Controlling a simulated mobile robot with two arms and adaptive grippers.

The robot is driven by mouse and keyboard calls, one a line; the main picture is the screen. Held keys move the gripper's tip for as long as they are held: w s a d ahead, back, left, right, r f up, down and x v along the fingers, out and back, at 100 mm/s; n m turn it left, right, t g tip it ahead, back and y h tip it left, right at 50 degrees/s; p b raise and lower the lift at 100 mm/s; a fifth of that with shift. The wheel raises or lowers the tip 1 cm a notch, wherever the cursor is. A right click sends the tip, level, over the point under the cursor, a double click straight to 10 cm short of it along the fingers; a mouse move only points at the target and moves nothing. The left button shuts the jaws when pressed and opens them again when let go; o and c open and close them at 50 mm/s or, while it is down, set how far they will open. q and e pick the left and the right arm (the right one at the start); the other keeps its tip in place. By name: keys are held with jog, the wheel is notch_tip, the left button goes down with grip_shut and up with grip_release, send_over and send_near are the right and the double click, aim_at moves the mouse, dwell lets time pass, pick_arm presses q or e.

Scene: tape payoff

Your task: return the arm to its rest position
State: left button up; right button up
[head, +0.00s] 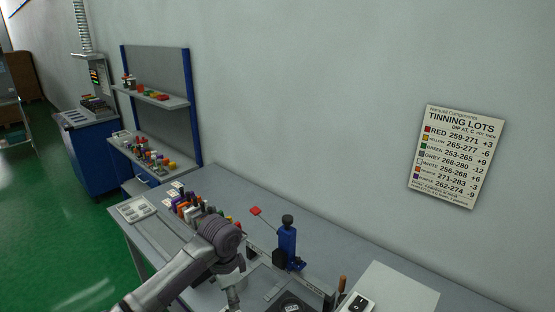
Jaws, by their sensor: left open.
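My left arm (165,282) comes in from the bottom left and reaches over the grey workbench (335,245). Its dark round wrist joint is near the bench's left half. My left gripper (233,298) points down at the bottom edge, only partly seen and small; it is open, and I see nothing held in it. It is left of a blue upright device (287,242) with a black knob. My right gripper is out of the picture.
Colourful small parts (188,207) stand in rows behind my arm, with a pale tray (137,209) to their left. A red flag-like piece (256,211) sticks up near the blue device. A white panel (400,290) with a black switch lies at right. A chart (457,156) hangs on the wall.

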pick_arm(q)
jog(key=shift+n+h, duration=0.3)
jog(key=shift+h, duration=0.4)
jog(key=s+d+f, duration=0.1)
jog(key=s, duration=0.1)
jog(key=s+d+f, duration=0.1)
jog(key=s+f, duration=0.1)
jog(key=s+d+f, duration=0.2)
jog(key=shift+s, duration=0.25)
jog(key=s+a+f+n+t+h, duration=0.15)
jog(key=s+n, duration=0.35)
jog(key=s, duration=1.1)
jog(key=s+a+r+n+t+y, duration=0.2)
jog(key=s+a+n+y, duration=0.15)
jog(key=s+a, duration=0.5)
notch_tip(320, 180, down, 29)
jog(key=d+g+h+b, duration=0.1)
jog(key=g+b, duration=0.1)
jog(key=b, duration=0.3)
jog(key=s+a+f+b, duration=0.1)
jog(key=s+f+b, duration=0.1)
jog(key=s+f, duration=0.7)
jog(key=s+a+f+g+b, duration=0.1)
jog(key=s+a+f, duration=0.1)
jog(key=s+f, duration=0.7)
notch_tip(320, 180, down, 4)
jog(key=shift+f+b, duration=0.15)
jog(key=shift+b, duration=0.25)
